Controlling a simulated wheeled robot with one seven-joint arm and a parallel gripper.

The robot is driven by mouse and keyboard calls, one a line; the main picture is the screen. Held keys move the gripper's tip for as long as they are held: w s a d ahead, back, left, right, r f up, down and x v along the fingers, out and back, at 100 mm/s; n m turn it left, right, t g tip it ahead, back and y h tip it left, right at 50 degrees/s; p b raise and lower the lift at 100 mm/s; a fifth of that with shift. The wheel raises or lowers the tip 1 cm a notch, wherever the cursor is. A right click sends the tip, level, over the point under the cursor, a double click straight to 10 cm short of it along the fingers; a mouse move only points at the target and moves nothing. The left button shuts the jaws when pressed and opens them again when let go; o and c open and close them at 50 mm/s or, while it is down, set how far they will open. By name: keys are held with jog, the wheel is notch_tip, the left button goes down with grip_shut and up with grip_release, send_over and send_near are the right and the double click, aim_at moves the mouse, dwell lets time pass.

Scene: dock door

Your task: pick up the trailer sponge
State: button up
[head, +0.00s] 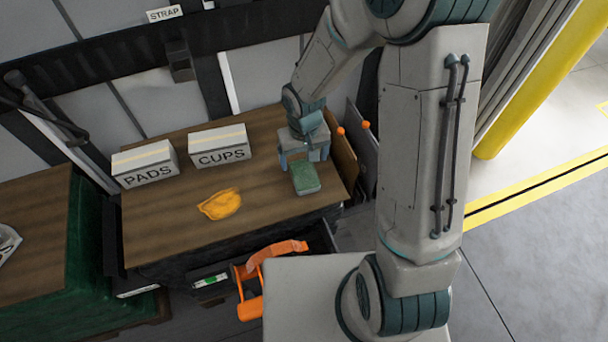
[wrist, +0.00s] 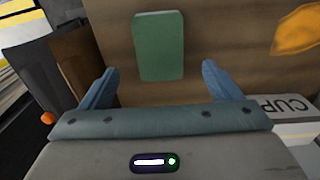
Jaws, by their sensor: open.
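The sponge (head: 306,177) is a green block with a paler side, lying on the right part of the wooden bench top. In the wrist view the green sponge (wrist: 159,46) lies flat, ahead of my gripper and roughly between the lines of its two fingers. My gripper (head: 303,157) is above the bench just behind the sponge in the head view. In the wrist view my gripper (wrist: 163,80) has its blue fingers spread wide with nothing between them. The fingers look apart from the sponge. The height of the fingertips over the bench is hard to tell.
A yellow-orange cloth or glove (head: 220,204) lies left of the sponge. Boxes marked PADS (head: 146,165) and CUPS (head: 219,147) stand at the back of the bench top (head: 165,224). Upright panels (head: 343,158) stand at the right edge. An orange item (head: 250,290) sits at an open drawer in front.

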aim_at(304, 172)
jog(key=shift+f, duration=3.2)
jog(key=c, duration=1.1)
